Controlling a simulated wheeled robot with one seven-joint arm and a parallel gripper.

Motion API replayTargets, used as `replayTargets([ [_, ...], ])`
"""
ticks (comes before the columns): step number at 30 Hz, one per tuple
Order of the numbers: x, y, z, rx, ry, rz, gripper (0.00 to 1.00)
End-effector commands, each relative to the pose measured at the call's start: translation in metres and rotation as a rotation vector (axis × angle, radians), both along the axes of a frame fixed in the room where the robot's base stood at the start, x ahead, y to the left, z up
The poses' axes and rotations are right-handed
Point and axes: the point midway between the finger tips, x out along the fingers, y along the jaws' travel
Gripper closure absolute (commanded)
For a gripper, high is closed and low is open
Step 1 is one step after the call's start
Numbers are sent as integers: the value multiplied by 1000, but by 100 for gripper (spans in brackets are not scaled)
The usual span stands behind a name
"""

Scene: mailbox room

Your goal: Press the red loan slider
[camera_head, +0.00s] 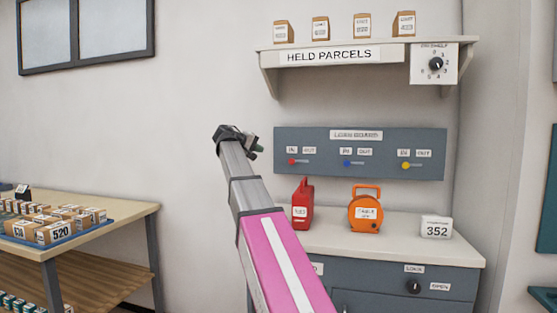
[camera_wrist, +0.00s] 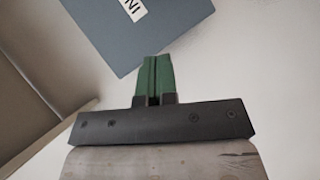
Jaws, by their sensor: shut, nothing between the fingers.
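The red loan slider (camera_head: 291,161) is a small red knob at the left of the grey-blue loan board (camera_head: 326,170) on the back wall. It sits at the left end of its short track, under the IN label. My gripper (camera_head: 257,150) is shut and empty, to the left of the board and apart from the red knob in the picture. In the wrist view the green fingers (camera_wrist: 155,76) are together, below a corner of the board (camera_wrist: 140,50) with an IN label. The red knob does not show in the wrist view.
Blue (camera_head: 347,163) and yellow (camera_head: 405,166) sliders sit right of the red one. Below stand a red can (camera_head: 302,205), an orange reel (camera_head: 365,212) and a 352 sign (camera_head: 436,228) on the counter (camera_head: 400,245). The parcel shelf (camera_head: 365,43) juts out above.

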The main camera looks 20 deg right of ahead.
Motion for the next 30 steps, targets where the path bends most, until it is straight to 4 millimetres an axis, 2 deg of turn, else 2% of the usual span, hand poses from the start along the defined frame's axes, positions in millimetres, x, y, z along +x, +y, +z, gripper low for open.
replayTargets([
  [7, 1, -1, -1, 0, 1, 0, 100],
  [11, 4, -9, -3, -1, 2, 1, 100],
  [27, 40, -92, -33, -1, 2, 1, 100],
  [30, 30, -103, -41, -1, 2, 0, 100],
])
